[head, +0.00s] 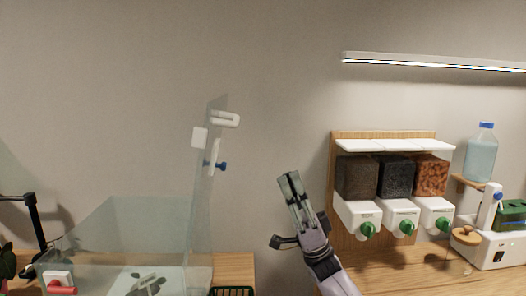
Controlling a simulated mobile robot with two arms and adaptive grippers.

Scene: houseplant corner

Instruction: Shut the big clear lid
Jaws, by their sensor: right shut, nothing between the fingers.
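The big clear lid (203,190) stands open, roughly upright, at the right side of a clear box (125,235) at the lower left. A white handle (225,119) sits near the lid's top, with white fittings and a blue knob (221,166) below it. My right gripper (289,182) is to the right of the lid, apart from it. It points up and slightly left, its fingers shut and empty. My left gripper is out of view. The box's lower part is cut off by the picture's edge.
A wooden rack (333,180) with several filled dispensers and green knobs stands at the right. Beyond it are a blue-capped bottle (480,155) and a white device (500,250). A green basket (232,292) is at the bottom edge. A lit bar (430,63) hangs above.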

